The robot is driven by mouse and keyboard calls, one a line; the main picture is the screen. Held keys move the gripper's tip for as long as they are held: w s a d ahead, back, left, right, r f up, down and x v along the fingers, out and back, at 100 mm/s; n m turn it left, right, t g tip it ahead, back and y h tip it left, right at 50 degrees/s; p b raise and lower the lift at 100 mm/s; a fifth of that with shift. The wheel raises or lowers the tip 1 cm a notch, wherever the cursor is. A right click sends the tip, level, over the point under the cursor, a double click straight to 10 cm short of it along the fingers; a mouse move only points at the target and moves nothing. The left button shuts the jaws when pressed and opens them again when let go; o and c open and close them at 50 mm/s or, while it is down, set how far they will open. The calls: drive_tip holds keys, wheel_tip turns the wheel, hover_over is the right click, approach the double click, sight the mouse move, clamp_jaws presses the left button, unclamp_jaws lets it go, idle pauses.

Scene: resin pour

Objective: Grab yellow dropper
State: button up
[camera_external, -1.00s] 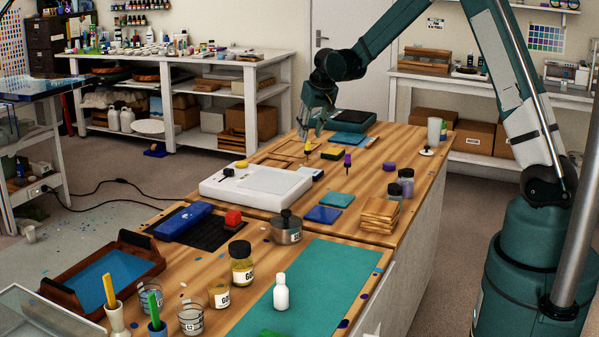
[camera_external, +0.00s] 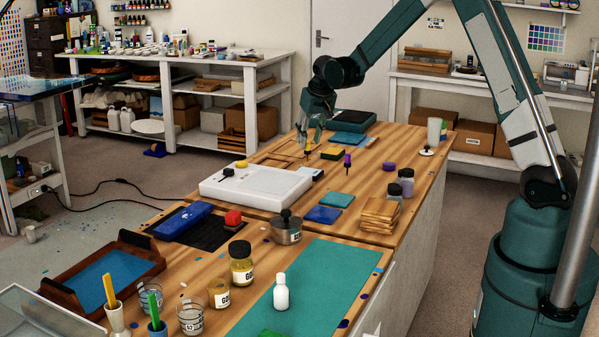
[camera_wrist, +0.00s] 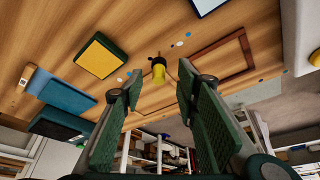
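The yellow dropper (camera_external: 307,147) stands upright on the far part of the wooden table. In the wrist view its yellow bulb (camera_wrist: 158,70) points toward me, in line with the gap between my fingertips. My gripper (camera_external: 313,139) is low over the table beside the dropper in the outside view. In the wrist view my gripper (camera_wrist: 160,84) is open, with its green pads on either side of an empty gap. The bulb shows just beyond the fingertips. I cannot tell whether either finger touches it. The dropper's lower part is mostly hidden.
A yellow-and-green sponge (camera_external: 333,153) lies close by on the right; it also shows in the wrist view (camera_wrist: 102,57). A purple dropper (camera_external: 347,161) stands nearer the camera. A wooden frame (camera_wrist: 222,58) lies on the dropper's other side. A white board (camera_external: 257,187) is in front.

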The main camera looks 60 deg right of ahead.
sight(309, 143)
drive_tip(key=shift+f, duration=0.1)
drive_tip(key=shift+b+x, duration=0.35)
drive_tip(key=shift+x, duration=2.15)
drive_tip(key=shift+s+d, duration=0.1)
drive_tip(key=c, duration=0.7)
